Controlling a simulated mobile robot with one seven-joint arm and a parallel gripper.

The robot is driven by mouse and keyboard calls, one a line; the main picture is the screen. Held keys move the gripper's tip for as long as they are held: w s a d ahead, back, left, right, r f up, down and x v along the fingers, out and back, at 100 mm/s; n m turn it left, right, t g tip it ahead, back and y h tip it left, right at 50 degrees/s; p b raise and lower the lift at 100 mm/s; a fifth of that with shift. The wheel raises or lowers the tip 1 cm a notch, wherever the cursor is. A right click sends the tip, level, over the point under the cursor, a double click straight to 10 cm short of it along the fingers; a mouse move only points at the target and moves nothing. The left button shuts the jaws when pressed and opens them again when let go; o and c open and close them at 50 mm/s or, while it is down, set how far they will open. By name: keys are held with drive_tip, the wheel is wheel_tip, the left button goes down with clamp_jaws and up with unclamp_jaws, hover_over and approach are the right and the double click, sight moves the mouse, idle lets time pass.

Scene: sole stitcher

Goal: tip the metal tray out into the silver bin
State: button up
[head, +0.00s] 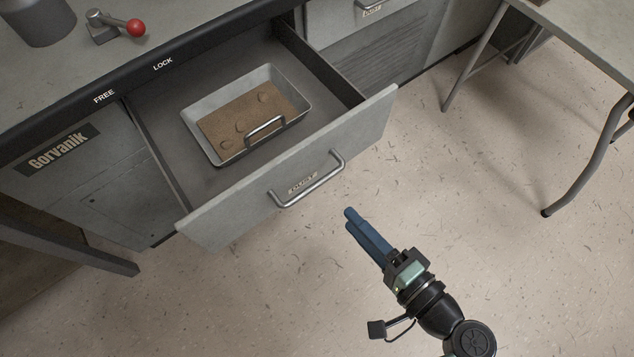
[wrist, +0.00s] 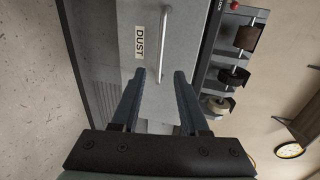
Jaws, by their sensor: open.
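The metal tray (head: 188,117) lies inside the open drawer. It holds brown dust with a few lumps, and a wire handle (head: 265,131) stands on its near side. The drawer front (head: 240,213) has a bar handle (head: 310,182) and a label reading DUST. My gripper (head: 349,218) is open and empty, in front of the drawer and to the right of its handle, apart from it. In the wrist view, my blue fingers (wrist: 158,75) are apart and point toward a grey front with a DUST label (wrist: 139,42) and a bar handle (wrist: 164,40). I cannot make out a silver bin.
A lever with a red knob (head: 136,27) and a grey cylindrical container (head: 40,18) are on the machine top. A second closed drawer (head: 345,14) is at the right. A grey table (head: 590,35) stands at upper right. The floor (head: 480,240) around my gripper is clear.

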sight(318, 183)
drive_tip(key=b+x, duration=0.2)
drive_tip(key=x, duration=0.9)
drive_tip(key=shift+w+a, duration=0.15)
drive_tip(key=shift+w, duration=0.1)
clamp_jaws()
drive_tip(key=shift+s, duration=0.1)
idle(0.8)
